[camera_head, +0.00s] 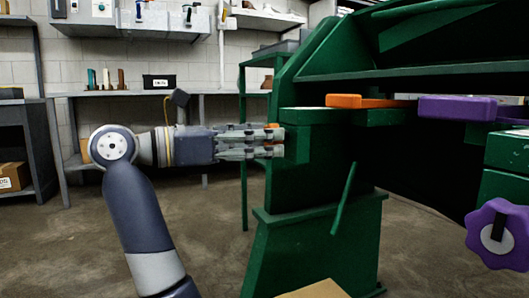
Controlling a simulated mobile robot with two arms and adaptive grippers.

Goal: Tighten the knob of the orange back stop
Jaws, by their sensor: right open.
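The orange back stop (368,102) is a flat orange bar lying on a green ledge of the large green machine.
A purple bar (457,107) and a lobed purple knob (498,234) are on the machine's right side. A thin green lever (344,200) slants below the ledge. A grey workbench (222,93) stands along the back wall. Concrete floor is open at left.

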